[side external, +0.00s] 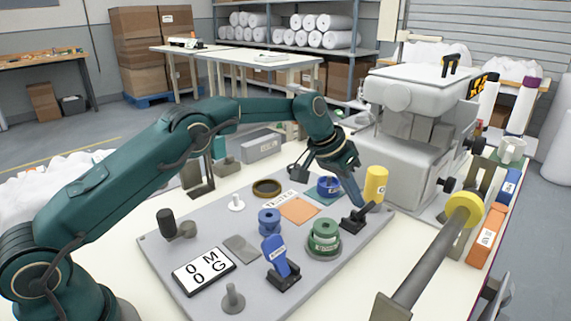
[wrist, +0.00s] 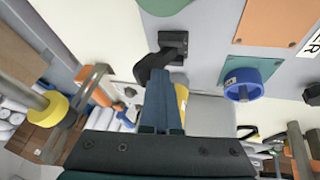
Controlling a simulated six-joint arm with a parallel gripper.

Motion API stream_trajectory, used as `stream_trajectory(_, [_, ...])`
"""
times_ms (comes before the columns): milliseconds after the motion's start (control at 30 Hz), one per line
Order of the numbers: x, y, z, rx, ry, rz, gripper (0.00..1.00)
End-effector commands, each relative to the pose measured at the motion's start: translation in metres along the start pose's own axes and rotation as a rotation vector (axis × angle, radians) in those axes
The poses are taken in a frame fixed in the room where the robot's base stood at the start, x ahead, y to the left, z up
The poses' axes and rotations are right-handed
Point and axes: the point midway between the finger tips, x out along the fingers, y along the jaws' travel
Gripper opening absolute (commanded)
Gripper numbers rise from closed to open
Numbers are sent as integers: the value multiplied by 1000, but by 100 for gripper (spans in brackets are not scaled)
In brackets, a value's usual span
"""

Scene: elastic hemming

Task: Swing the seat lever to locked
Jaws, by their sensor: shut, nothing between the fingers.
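A small black lever (side external: 358,218) on a dark base stands near the right edge of the grey board (side external: 190,262). In the wrist view the same black lever (wrist: 150,66) bends out from its square base. My gripper (side external: 357,202) is shut and empty, pointing down at this lever. In the wrist view the closed fingertips (wrist: 163,80) are right beside the lever arm; whether they touch it I cannot tell. A blue-handled lever (side external: 273,252) on a black base stands upright at the board's front. I cannot read which lever is marked as the seat lever.
A yellow cylinder (side external: 376,183) stands just behind the black lever. A green spool (side external: 324,238) and a blue spool (side external: 269,221) stand left of it. A grey machine (side external: 410,160) rises at the back right.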

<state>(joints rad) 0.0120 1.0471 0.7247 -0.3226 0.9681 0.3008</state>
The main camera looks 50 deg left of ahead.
Motion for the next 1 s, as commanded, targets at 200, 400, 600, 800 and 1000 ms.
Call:
stream_trajectory(200, [-15, -16, -3, -3, 1, -1, 0])
stream_trajectory(400, [-51, -19, -10, 2, 12, 2, 0])
stream_trajectory(600, [-91, -5, -13, 3, 14, 1, 0])
stream_trajectory(800, [-115, 4, -14, 1, 13, 1, 0])
stream_trajectory(1000, [-142, 13, -22, 17, 54, -5, 0])
